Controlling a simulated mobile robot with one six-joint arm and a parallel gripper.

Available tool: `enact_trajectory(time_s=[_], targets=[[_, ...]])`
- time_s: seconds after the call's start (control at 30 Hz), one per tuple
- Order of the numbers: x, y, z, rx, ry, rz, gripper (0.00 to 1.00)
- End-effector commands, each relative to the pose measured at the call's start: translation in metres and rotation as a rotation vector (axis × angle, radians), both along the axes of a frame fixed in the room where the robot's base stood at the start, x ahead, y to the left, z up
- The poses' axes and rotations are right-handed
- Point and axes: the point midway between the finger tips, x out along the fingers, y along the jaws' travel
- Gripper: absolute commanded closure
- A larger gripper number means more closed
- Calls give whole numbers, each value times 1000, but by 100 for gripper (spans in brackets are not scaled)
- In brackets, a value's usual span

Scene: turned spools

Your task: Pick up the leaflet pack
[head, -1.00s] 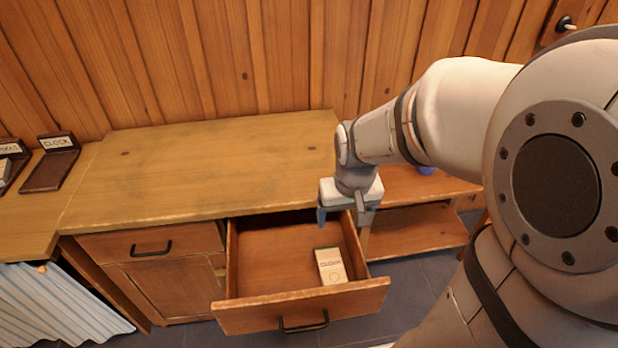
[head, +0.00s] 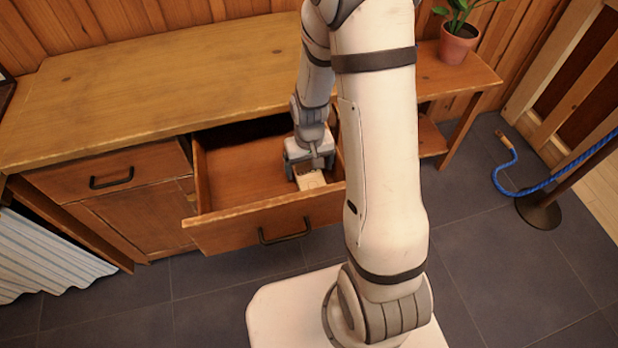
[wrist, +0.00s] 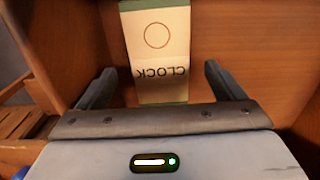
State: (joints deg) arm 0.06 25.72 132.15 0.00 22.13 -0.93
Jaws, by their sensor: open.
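The leaflet pack (wrist: 158,50) is a cream block with a green edge, marked CLOCK with a circle. It lies in the open drawer (head: 225,217), near its right side. In the head view the pack (head: 311,181) is partly hidden by my gripper (head: 310,170). In the wrist view my gripper (wrist: 160,82) is open, its two fingers apart on either side of the pack's near part, with gaps on both sides. I cannot tell how far the fingertips are above the pack.
The wooden counter (head: 150,85) overhangs the drawer's back. A potted plant (head: 459,44) stands on a side shelf. A blue rope (head: 560,180) hangs at the right. The drawer's left part is empty.

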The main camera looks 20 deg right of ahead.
Motion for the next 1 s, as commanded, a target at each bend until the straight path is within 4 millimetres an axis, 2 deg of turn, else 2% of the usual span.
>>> enact_trajectory(time_s=[0.1, 0.2, 0.47, 1.0], targets=[[-1, 0, -19, 0, 4, 0, 11], [-1, 0, -27, 0, 2, 0, 11], [0, 0, -28, 0, 0, 1, 12], [-1, 0, -28, 0, 0, 3, 56]])
